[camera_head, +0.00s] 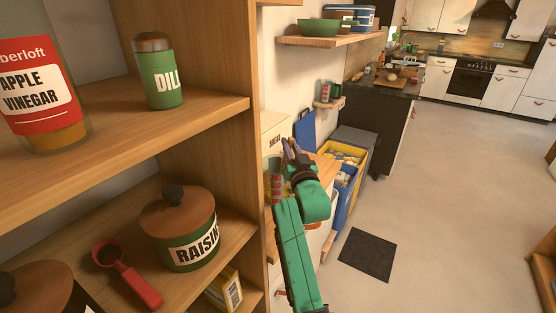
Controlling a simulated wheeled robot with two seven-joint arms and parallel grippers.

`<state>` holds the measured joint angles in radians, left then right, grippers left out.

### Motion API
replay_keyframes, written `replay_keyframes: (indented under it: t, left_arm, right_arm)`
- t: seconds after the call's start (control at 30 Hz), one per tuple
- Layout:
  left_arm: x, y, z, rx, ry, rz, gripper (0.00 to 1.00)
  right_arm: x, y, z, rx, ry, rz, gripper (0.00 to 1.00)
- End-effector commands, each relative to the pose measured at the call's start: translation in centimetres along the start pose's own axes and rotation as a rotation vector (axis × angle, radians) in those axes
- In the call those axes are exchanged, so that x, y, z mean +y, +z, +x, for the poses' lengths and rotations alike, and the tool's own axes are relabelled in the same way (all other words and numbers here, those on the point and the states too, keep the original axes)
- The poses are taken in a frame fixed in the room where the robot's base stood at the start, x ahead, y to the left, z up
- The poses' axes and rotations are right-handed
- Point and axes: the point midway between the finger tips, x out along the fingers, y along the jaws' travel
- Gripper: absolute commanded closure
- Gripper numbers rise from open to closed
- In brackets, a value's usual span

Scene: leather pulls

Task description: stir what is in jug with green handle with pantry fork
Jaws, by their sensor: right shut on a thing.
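My right gripper (291,152) is in the middle of the view, just past the right edge of the wooden shelf unit. It is shut on a small, dark thing that is mostly hidden by the fingers. I cannot tell whether this is the pantry fork. I cannot make out a jug with a green handle for certain. A small wall shelf (329,103) beyond the gripper bears small red and green things, too small to name. My left gripper is not in view.
The shelf unit (200,119) fills the left, with a vinegar bottle (40,90), a dill jar (157,75), a raisins pot (180,226) and a red scoop (135,280). A yellow crate (343,153) stands beyond my gripper. The floor on the right is clear around a dark mat (367,256).

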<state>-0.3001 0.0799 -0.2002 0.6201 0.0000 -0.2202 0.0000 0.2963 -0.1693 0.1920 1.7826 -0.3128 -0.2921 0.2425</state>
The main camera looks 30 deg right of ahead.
Motion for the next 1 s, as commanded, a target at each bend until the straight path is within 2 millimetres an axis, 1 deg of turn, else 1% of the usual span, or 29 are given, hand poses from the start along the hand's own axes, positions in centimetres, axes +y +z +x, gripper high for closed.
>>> replay_keyframes:
  t: [0.03,1.0]
  left_arm:
    - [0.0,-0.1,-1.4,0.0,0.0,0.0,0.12]
    - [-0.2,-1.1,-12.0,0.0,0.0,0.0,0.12]
  right_arm:
    - [-0.1,-1.4,0.1,0.001,0.0,-0.001,1.0]
    - [-0.1,-12.1,0.1,-0.001,0.0,0.0,1.0]
